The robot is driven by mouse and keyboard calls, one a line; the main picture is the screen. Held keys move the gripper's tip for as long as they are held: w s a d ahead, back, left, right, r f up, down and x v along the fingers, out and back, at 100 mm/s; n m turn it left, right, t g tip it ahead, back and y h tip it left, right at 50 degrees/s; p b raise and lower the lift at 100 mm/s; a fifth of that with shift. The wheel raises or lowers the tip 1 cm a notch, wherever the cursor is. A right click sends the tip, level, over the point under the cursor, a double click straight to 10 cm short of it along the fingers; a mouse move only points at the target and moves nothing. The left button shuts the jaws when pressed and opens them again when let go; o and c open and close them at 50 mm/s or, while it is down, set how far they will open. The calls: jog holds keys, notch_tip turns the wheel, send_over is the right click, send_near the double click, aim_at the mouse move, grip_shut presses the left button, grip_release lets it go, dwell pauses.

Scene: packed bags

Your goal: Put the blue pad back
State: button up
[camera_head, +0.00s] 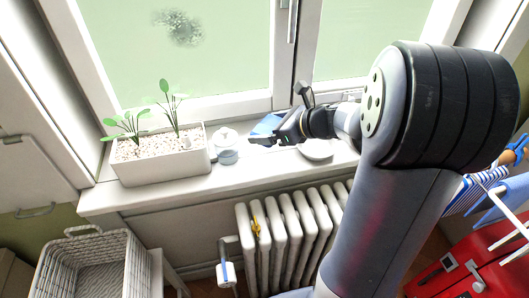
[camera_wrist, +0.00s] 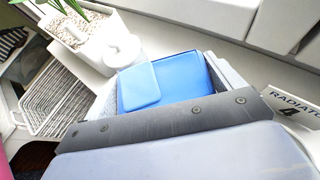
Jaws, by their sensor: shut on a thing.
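The blue pad (camera_head: 268,124) is at my gripper (camera_head: 277,137), over the white windowsill (camera_head: 235,183) in the head view. In the wrist view the blue pad (camera_wrist: 184,76) shows beyond the dark edge of my gripper, between grey finger parts, with a lighter blue face at its left. My gripper is shut on the pad. The pad's near part is hidden by the gripper. I cannot tell whether the pad touches the sill.
A planter (camera_head: 160,161) and a white lidded pot (camera_head: 227,150) stand left of my gripper. Below are a radiator (camera_head: 290,225) and a wicker basket (camera_head: 85,265). The wrist view shows a "RADIATOR" card (camera_wrist: 292,105).

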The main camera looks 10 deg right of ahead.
aim_at(269, 157)
notch_tip(269, 157, down, 8)
jog(key=shift+s+f+b, duration=0.1)
jog(key=shift+f+b, duration=0.1)
jog(key=shift+b, duration=0.6)
jog(key=shift+f, duration=0.1)
jog(key=o, duration=0.6)
jog(key=shift+f, duration=0.15)
jog(key=shift+o, duration=1.1)
jog(key=shift+r, duration=0.2)
jog(key=shift+s+d+r, duration=0.1)
jog(key=shift+d+r, duration=0.1)
jog(key=p+v, duration=0.1)
jog(key=v, duration=1)
jog(key=shift+s+d, duration=0.15)
jog(key=shift+s, duration=0.05)
